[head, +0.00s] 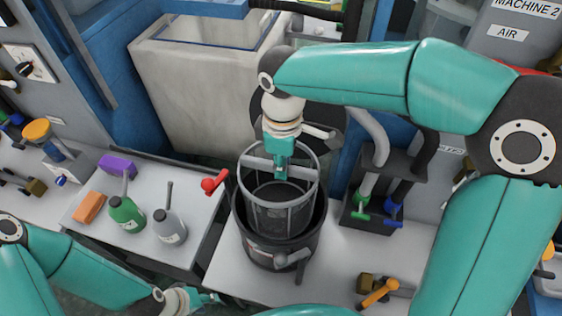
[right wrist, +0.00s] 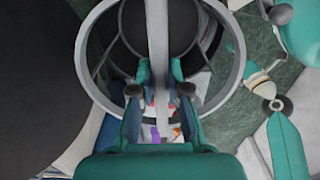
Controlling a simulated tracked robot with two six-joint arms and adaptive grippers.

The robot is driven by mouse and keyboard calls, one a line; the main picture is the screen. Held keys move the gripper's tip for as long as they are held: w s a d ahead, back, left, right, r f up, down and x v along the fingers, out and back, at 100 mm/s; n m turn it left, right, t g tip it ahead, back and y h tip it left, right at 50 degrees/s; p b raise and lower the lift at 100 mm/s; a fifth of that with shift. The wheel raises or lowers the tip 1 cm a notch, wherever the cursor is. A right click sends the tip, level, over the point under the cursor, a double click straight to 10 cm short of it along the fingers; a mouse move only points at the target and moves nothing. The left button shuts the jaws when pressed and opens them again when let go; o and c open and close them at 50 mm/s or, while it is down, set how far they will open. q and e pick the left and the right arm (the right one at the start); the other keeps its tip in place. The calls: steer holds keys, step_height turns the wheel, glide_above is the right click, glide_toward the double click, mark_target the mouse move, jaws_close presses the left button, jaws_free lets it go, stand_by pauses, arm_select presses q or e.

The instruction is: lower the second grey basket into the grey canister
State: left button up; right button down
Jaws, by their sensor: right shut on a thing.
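The grey basket (head: 247,190) has a ring top, a crossbar and thin uprights. It hangs upright over the dark grey canister (head: 265,254), with its lower part within the canister's mouth and its ring above the rim. My right gripper (head: 280,172) is shut on the basket's crossbar from above. The right wrist view shows the fingers (right wrist: 160,88) on either side of the bar, with the basket ring (right wrist: 238,62) around them. Whether another basket lies in the canister, I cannot tell. My left gripper (head: 207,299) is low at the left, apart from the canister; its jaw opening is unclear.
The canister stands on a white bench, with a red-knobbed lever (head: 213,184) at its left. A green bottle (head: 127,214), a grey bottle (head: 171,227) and orange (head: 89,207) and purple (head: 118,166) blocks sit left. A dark valve stand (head: 378,208) is close on the right.

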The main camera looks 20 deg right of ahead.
step_height(320, 180, down, 15)
steer(key=b, duration=1.1)
steer(key=shift+c, duration=2.4)
jaws_free()
step_height(320, 180, up, 9)
steer(key=p, duration=0.7)
steer(key=shift+p, duration=0.35)
